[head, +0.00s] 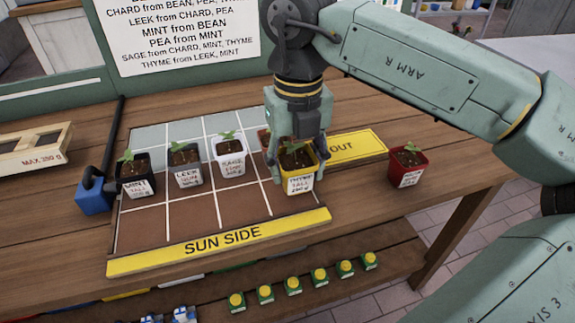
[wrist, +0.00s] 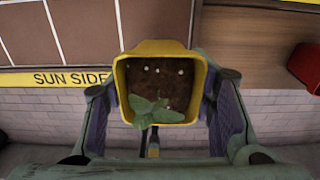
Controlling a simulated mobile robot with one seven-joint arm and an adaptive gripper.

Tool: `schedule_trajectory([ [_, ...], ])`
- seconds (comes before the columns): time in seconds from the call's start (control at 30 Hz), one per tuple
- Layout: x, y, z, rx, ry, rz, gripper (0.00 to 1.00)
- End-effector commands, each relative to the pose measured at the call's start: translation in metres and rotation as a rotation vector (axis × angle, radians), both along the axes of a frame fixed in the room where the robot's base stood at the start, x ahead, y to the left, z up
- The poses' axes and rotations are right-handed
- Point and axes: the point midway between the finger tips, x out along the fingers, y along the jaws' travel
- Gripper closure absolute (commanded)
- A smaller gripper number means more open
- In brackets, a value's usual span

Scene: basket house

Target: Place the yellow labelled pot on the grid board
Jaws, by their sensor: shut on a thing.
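The yellow labelled pot (head: 301,185), marked THYME, holds soil and a small green seedling. My gripper (head: 296,152) is shut on it and keeps it upright at the right front part of the grid board. The wrist view shows the yellow pot (wrist: 122,82) from above, between the two fingers of my gripper (wrist: 160,105). The grid board (head: 190,218) has white lines, grey squares at the back and brown squares in front. It also shows in the wrist view (wrist: 85,30). I cannot tell exactly how high the pot is above it.
A black MINT pot (head: 137,187), a grey LEEK pot (head: 188,178) and a white SAGE pot (head: 231,172) stand in a row on the board. A terracotta pot (head: 264,138) is partly hidden behind my gripper. A red pot (head: 408,178) stands right of the OUT strip (head: 352,146). Front brown squares are clear.

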Motion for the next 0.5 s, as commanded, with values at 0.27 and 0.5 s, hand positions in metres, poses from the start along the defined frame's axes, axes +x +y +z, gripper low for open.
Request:
schedule_trajectory([
  [0.27, 0.019, 0.013, -0.001, 0.001, -0.001, 0.001, 0.88],
  [0.5, 0.018, 0.013, -0.034, 0.002, 0.002, 0.001, 0.88],
])
